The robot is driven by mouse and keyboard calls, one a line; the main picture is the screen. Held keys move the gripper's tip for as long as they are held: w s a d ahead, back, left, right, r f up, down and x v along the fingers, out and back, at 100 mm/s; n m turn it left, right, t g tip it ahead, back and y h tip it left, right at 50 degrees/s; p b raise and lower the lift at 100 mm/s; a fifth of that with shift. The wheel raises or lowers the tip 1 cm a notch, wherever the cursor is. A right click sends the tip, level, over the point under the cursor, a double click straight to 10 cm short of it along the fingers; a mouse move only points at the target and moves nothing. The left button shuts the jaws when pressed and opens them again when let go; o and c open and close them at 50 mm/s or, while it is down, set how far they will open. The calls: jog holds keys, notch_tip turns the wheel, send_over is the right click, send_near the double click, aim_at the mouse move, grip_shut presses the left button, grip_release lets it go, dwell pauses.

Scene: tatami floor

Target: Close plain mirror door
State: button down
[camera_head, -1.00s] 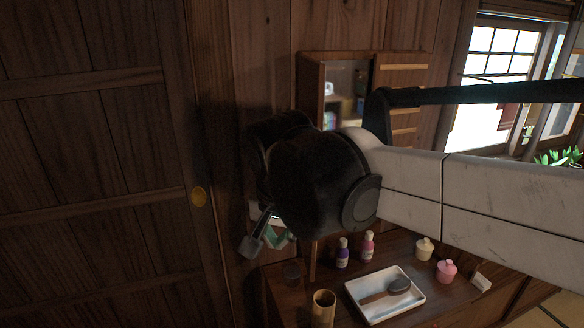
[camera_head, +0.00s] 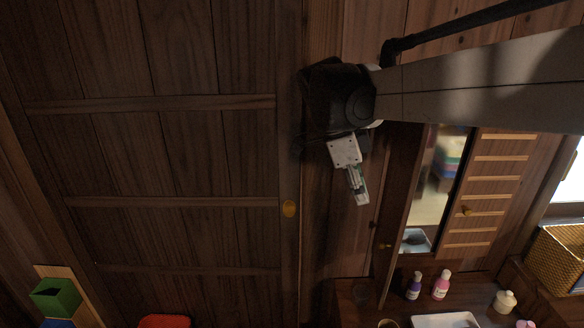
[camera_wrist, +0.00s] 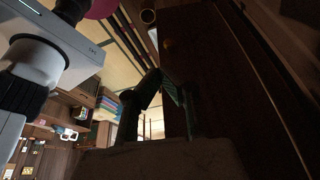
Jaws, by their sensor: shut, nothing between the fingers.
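The wall cabinet stands right of centre in the head view. Its plain door (camera_head: 397,195) is swung out toward me, seen nearly edge-on, with a small round knob (camera_head: 385,246) low on it. A mirror surface (camera_head: 443,175) with reflections shows between this door and the slatted door (camera_head: 487,185). My gripper (camera_head: 361,197) is shut and empty, pointing down, left of the plain door. In the wrist view my fingers (camera_wrist: 165,95) are beside a dark wooden panel (camera_wrist: 215,75) with a round knob (camera_wrist: 168,43). I cannot tell whether they touch it.
Below the cabinet, a counter holds a purple bottle (camera_head: 414,287), a pink bottle (camera_head: 441,286), a white tray (camera_head: 445,320) and a cream jar (camera_head: 505,301). A woven basket (camera_head: 558,258) stands at the right.

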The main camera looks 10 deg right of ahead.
send_near(394, 243)
notch_tip(394, 243, down, 4)
jog(key=a, duration=0.2)
jog(key=d, duration=0.1)
jog(key=s+d+p, duration=0.1)
jog(key=d, duration=0.1)
jog(key=shift+d, duration=0.15)
